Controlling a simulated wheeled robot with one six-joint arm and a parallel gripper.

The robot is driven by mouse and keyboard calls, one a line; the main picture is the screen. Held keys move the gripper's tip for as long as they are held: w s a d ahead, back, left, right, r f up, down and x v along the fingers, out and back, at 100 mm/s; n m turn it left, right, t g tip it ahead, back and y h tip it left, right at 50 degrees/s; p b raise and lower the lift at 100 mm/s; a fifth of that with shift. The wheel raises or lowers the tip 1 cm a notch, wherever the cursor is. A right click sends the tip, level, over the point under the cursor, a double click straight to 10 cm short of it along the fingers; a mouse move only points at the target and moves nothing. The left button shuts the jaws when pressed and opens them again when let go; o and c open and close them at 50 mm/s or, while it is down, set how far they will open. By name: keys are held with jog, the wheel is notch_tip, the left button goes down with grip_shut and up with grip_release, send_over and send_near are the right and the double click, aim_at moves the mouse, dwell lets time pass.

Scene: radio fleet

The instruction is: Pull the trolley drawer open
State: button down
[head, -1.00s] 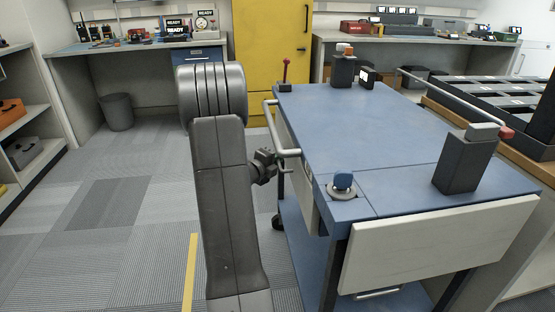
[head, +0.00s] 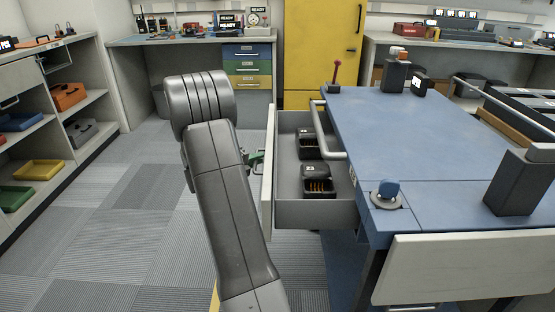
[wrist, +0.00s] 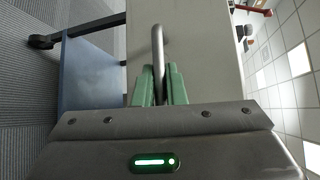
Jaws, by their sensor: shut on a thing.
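The blue-topped trolley (head: 430,135) stands at right in the head view. Its drawer (head: 290,214) is pulled out to the left, with a pale front panel (head: 268,170) and a grey tray inside. Two black holders (head: 319,186) sit in the drawer, the nearer one with yellowish pieces in it. My gripper (head: 256,160) is at the outer side of the drawer front, partly hidden by my arm. In the wrist view, its green fingers (wrist: 160,85) are shut on the drawer handle (wrist: 157,48), a grey bar.
A shelf unit (head: 50,110) with coloured trays stands at left. A workbench (head: 125,42) and a yellow cabinet (head: 322,50) stand behind. A blue knob (head: 388,190) and dark blocks are on the trolley top. The carpet left of my arm is clear.

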jog(key=shift+a, duration=2.6)
jog(key=c, duration=1.5)
grip_release()
jog(key=p+v, duration=0.3)
jog(key=v, duration=1)
jog(key=shift+s+a, duration=0.25)
jog(key=shift+s, duration=0.05)
